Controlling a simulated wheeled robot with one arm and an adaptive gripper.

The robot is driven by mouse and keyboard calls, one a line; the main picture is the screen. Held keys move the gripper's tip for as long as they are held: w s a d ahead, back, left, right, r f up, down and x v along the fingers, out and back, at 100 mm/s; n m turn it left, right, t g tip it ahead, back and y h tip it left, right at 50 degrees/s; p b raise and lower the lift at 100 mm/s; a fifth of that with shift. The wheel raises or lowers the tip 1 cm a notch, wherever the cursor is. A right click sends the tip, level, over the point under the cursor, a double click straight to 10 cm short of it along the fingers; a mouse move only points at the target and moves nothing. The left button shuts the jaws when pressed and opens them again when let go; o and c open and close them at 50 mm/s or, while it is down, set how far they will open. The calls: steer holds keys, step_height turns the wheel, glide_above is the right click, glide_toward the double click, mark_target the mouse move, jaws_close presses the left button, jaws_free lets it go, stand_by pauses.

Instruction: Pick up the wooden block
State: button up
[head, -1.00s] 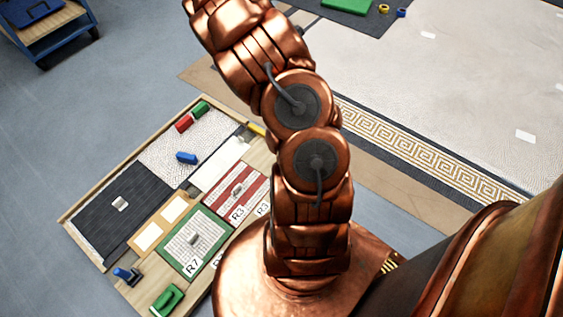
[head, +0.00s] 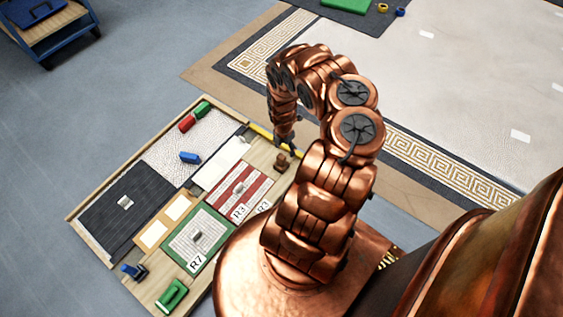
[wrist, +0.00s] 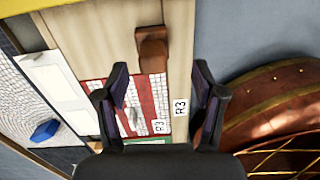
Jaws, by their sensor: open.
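The wooden block (head: 281,163) is a small brown piece on the bare wood strip near the panel's right edge. In the wrist view the block (wrist: 152,50) has a darker narrow part on top and stands beyond my fingertips, near the middle. My gripper (wrist: 158,82) is open, with its two dark fingers apart and nothing between them. In the head view my gripper (head: 287,143) points down just above and behind the block, partly hidden by its small size; whether it touches anything there I cannot tell.
The panel (head: 105,265) carries a red-striped plate (head: 240,185), a green-bordered plate (head: 190,258), a white plate (head: 222,163) and a dark ribbed area (head: 110,200). Blue (head: 190,157), red (head: 187,123) and green (head: 202,109) pieces lie toward the far side. A yellow bar (head: 262,133) runs along the edge.

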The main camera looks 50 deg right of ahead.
mark_target(281, 161)
steer(key=shift+w+a+f+n+t, duration=0.3)
steer(key=shift+w+a+f, duration=0.2)
steer(key=shift+a+f, duration=0.25)
step_height(281, 161, down, 8)
steer(key=b, duration=0.6)
steer(key=shift+s+r, duration=0.1)
steer(key=shift+r, duration=0.05)
steer(key=shift+c, duration=0.4)
steer(key=c, duration=1.2)
